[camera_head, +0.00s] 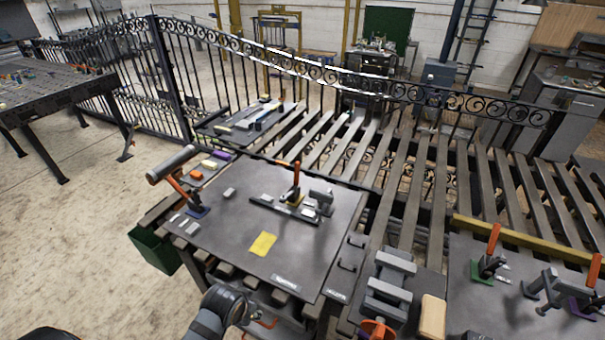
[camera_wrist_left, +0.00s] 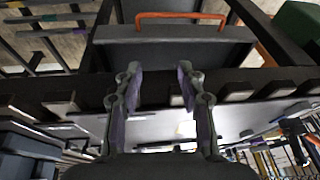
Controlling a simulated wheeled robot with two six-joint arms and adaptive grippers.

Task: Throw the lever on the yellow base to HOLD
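The lever (camera_head: 296,176) on the yellow base (camera_head: 292,196) has an orange handle and stands roughly upright on the dark tabletop. Small grey blocks and a dark strip with light plates lie around its base; any lettering there is too small to read. My left gripper (camera_head: 244,309) is at the near edge of the table, well apart from the lever. In the left wrist view its two fingers (camera_wrist_left: 160,88) are apart with nothing between them, facing a grey drawer with an orange handle (camera_wrist_left: 180,16). My right gripper is not in view.
Other orange levers stand on a blue base (camera_head: 198,211), a green base (camera_head: 482,272) and a purple base (camera_head: 583,306). A yellow sheet (camera_head: 263,244) lies flat on the table (camera_head: 225,245). A grey clamp-like block (camera_head: 388,290) stands right of it. An iron fence runs behind.

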